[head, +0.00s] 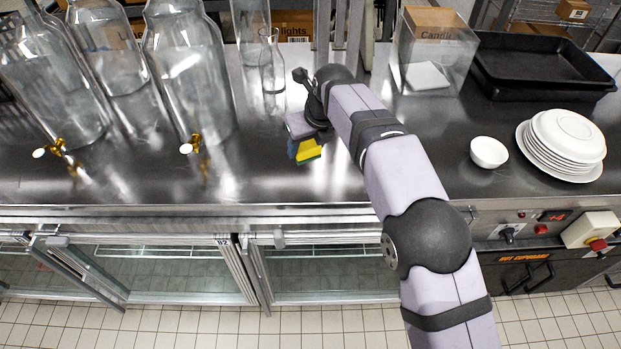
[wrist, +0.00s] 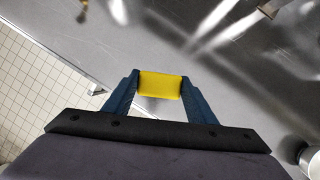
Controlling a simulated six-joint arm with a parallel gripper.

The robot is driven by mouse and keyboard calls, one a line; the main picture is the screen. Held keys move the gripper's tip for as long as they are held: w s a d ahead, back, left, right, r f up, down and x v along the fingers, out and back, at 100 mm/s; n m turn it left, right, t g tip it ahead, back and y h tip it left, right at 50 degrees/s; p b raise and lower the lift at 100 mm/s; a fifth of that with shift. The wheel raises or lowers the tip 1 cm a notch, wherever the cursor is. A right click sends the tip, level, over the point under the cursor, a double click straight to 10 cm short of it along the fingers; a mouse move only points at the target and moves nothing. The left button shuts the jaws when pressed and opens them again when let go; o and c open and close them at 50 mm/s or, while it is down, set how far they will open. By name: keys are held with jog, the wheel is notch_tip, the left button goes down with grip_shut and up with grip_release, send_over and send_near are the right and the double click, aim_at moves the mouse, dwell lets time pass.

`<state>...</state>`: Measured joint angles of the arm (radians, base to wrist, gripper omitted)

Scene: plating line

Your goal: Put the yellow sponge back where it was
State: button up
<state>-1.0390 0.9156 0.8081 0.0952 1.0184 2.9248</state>
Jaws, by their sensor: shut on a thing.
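The yellow sponge (head: 308,150) is held in my gripper (head: 304,149) above the steel counter (head: 260,180), left of my arm in the head view. In the wrist view the yellow sponge (wrist: 160,86) sits between the two blue fingers of my gripper (wrist: 160,90), which touch it on both sides. The counter surface shows beyond it. I cannot tell how far the sponge is above the counter.
Large glass dispensers with brass taps (head: 190,70) stand at the left, and a small glass carafe (head: 272,65) behind my gripper. At the right are a white bowl (head: 489,152), stacked plates (head: 563,145), dark trays (head: 540,62) and a clear box (head: 432,55). The front-middle counter is clear.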

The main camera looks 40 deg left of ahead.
jog(key=shift+w+d+r, duration=0.1)
jog(key=shift+w+r, duration=0.2)
jog(key=shift+w, duration=0.25)
jog(key=shift+f+p, duration=1.15)
jog(key=shift+f, duration=3.85)
jog(key=o, duration=1)
jog(key=shift+c, duration=0.2)
jog(key=b+v, duration=0.3)
jog(key=v, duration=0.9)
jog(key=shift+s, duration=0.25)
